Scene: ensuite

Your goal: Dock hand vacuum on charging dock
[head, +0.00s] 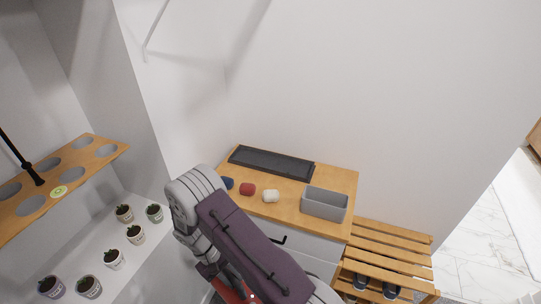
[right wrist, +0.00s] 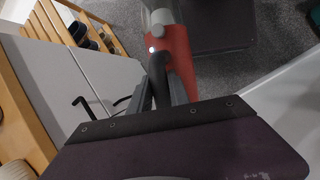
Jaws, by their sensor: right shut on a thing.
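The hand vacuum (right wrist: 180,62) has a red body, a grey end and a black handle with a small light near it. It fills the upper middle of the right wrist view. In the head view its red part (head: 228,290) shows at the bottom edge, mostly hidden by my purple arm link. My right gripper (right wrist: 161,88) is shut on the black handle; it also shows low in the head view (head: 210,272). I cannot identify a charging dock for certain. My left gripper is not in view.
A wood-topped cabinet (head: 338,176) bears a long black tray (head: 272,161), a grey bin (head: 325,205) and small rolled cloths (head: 247,189). A slatted shoe rack (head: 390,240) stands at right. Potted plants (head: 114,258) and a holed wooden shelf (head: 98,142) are at left.

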